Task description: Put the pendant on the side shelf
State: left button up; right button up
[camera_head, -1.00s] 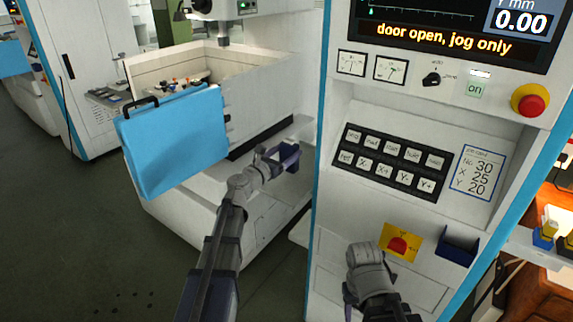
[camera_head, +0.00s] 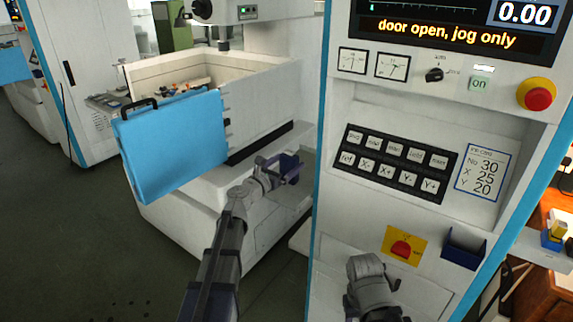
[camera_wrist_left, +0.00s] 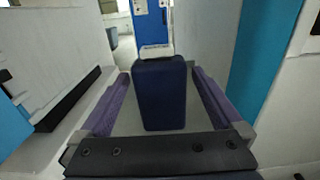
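A dark blue upright box with a pale top (camera_wrist_left: 160,95), which looks like the pendant, stands between the two purple fingers of my left gripper (camera_wrist_left: 158,85) in the left wrist view. A thin gap shows on each side of it, so the fingers look open around it. In the head view my left gripper (camera_head: 280,168) is between the machine tank and the control cabinet; its fingers hide most of the thing there. A white shelf (camera_head: 526,243) sticks out at the cabinet's right side. My right gripper (camera_head: 370,268) is low before the cabinet, its fingertips hidden.
The control cabinet (camera_head: 410,215) with its keypad (camera_head: 393,162) and a dark blue pocket (camera_head: 464,248) stands close on the right. A yellow and blue item (camera_head: 556,235) sits on the white shelf. A light blue door (camera_head: 172,148) hangs open on the left. The floor (camera_head: 70,230) is clear.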

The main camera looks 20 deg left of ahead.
pick_arm(q)
jog(key=shift+r, duration=0.2)
jog(key=v, duration=1.2)
dwell(1.6)
